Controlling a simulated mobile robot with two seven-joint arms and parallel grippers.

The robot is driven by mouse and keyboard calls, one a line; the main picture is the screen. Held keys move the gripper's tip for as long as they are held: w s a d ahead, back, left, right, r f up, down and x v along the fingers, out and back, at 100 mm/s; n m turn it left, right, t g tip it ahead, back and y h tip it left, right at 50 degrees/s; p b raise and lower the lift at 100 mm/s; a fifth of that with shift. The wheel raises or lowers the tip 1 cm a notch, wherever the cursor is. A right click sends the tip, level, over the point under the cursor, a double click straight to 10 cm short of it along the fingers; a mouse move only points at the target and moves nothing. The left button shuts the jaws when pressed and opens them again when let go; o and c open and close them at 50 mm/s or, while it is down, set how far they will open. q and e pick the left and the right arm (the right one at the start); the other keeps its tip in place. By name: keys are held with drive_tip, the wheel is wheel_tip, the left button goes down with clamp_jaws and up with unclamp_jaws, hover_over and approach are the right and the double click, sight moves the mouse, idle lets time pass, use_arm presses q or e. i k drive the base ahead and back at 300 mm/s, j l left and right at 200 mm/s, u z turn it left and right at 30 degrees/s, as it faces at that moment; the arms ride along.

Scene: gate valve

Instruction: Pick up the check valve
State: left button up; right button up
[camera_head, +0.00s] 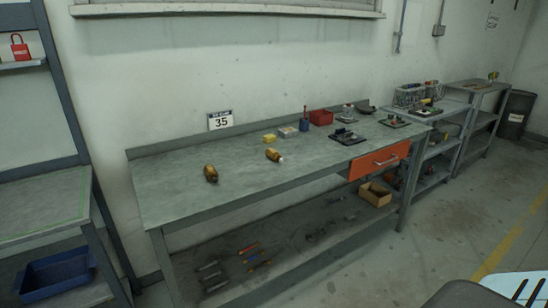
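Two small brass-coloured fittings lie on the grey workbench (228,190). One fitting (210,174) is near the bench's left part. The other fitting (273,155) is farther right, nearer the middle, and has a pale end. Either could be the check valve; they are too small to tell which.
Behind them stand a sign reading 35 (220,121), a yellow block (269,138) and a red bin (321,117). An orange drawer (378,161) hangs under the right front edge. A blue tray (58,273) is at lower left. The bench around the fittings is clear.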

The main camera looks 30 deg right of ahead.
sight(271, 153)
drive_tip(key=i+l+z, duration=0.15)
drive_tip(key=l+z, duration=0.15)
drive_tip(key=z, duration=0.2)
drive_tip(key=i+l+z, duration=0.2)
drive_tip(key=z, duration=0.3)
drive_tip(key=i+l+u, duration=0.25)
drive_tip(key=i, duration=0.25)
drive_tip(key=i+l+u, duration=0.25)
drive_tip(key=i+l, duration=0.2)
drive_tip(key=i+l+u, duration=0.25)
drive_tip(key=i+l, duration=0.15)
drive_tip(key=l, duration=0.2)
drive_tip(key=i+l+u, duration=0.25)
drive_tip(key=i+l, duration=0.15)
drive_tip(key=l, duration=0.2)
drive_tip(key=k, duration=0.6)
